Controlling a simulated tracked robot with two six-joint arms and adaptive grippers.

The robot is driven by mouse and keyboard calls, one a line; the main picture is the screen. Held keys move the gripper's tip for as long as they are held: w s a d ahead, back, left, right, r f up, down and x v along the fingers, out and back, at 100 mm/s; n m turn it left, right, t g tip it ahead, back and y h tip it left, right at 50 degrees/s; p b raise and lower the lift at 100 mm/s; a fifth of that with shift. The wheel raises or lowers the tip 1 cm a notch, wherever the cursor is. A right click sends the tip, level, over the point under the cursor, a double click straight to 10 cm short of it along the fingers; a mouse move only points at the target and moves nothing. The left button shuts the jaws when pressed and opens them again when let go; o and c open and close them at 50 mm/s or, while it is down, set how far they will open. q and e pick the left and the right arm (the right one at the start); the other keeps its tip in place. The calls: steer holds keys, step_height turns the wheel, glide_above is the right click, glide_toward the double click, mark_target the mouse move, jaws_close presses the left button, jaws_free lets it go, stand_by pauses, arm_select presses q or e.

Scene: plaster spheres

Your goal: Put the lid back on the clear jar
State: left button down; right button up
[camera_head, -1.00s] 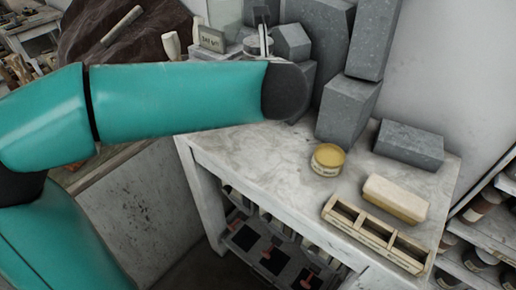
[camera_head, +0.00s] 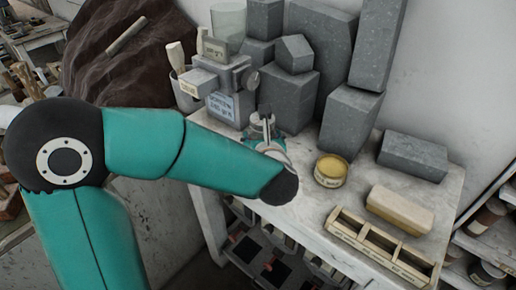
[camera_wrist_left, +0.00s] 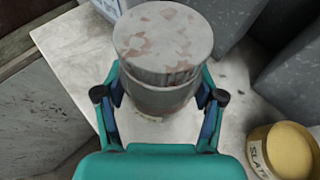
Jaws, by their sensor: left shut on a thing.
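The lid (camera_wrist_left: 163,45) is a round grey cap with pinkish worn patches, seen from above in the left wrist view. My left gripper (camera_wrist_left: 160,97) has its two fingers shut on the sides of it. Below the lid shows a little of the clear jar (camera_wrist_left: 152,103), with a pale label edge near the tabletop. I cannot tell whether the lid rests fully on its rim. In the head view the lid (camera_head: 262,118) and gripper are small, just beyond my arm's end, and my wrist hides most of the jar. My right gripper is not in view.
A yellow-topped tin (camera_head: 331,170) stands close on the right. A labelled grey box (camera_head: 222,105) stands behind left, with an empty glass (camera_head: 228,20) farther back.

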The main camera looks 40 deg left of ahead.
arm_select(q)
step_height(320, 180, down, 4)
steer(key=shift+f, duration=0.1)
stand_by(0.4)
steer(key=shift+f, duration=0.1)
steer(key=shift+c, duration=0.7)
jaws_free()
